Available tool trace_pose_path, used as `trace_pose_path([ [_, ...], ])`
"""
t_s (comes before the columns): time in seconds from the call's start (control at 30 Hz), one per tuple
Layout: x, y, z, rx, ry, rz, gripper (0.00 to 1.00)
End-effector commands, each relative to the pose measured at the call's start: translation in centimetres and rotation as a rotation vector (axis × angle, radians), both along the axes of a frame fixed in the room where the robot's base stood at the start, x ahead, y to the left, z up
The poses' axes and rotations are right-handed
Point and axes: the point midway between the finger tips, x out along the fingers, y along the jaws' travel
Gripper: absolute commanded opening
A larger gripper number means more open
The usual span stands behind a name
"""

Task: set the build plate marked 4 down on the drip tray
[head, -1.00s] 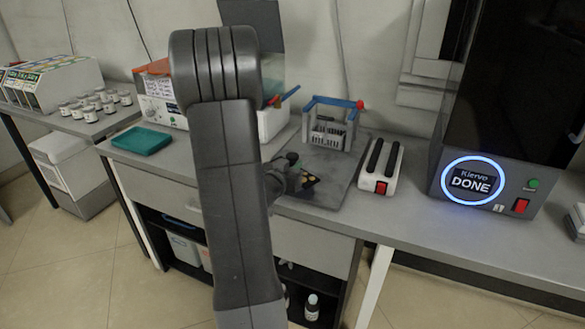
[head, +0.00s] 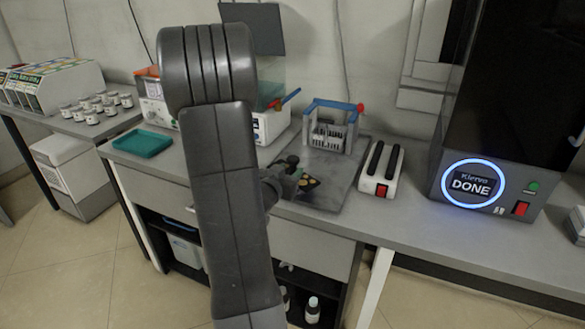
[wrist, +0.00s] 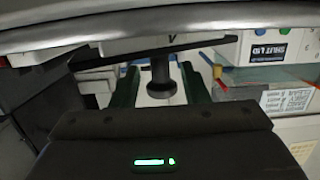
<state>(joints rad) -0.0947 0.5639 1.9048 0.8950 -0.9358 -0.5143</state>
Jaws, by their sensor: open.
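The build plate (wrist: 172,38), dark-edged with a pale label, fills the top of the wrist view; its mark is partly cut off, perhaps a 4. Its dark knob (wrist: 161,82) stands between my gripper's (wrist: 160,88) green fingers, with a gap on each side. In the head view my gripper (head: 288,178) is at the front left of a flat grey tray (head: 342,172), which looks like the drip tray. A dark piece with yellow-orange patches (head: 309,183) is just right of the gripper, low over or on this tray. My arm hides part of this area.
A blue-framed rack (head: 331,128) stands at the tray's back. A white unit with two black bars (head: 381,170) is to its right, and a large dark machine reading DONE (head: 472,185) is further right. A teal tray (head: 142,143) lies left of my arm.

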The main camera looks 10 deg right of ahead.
Motion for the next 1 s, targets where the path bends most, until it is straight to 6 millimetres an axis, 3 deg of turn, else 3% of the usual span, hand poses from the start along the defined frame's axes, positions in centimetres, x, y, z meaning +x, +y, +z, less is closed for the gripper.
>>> trace_pose_path([
  [0.2, -4.1, 2.9, 0.8, 0.001, 0.0, 0.005, 0.41],
  [0.4, -6.4, 4.5, 1.2, 0.0, -0.001, 0.002, 0.41],
  [1.0, -7.3, 4.9, 1.3, 0.0, 0.0, 0.0, 0.41],
])
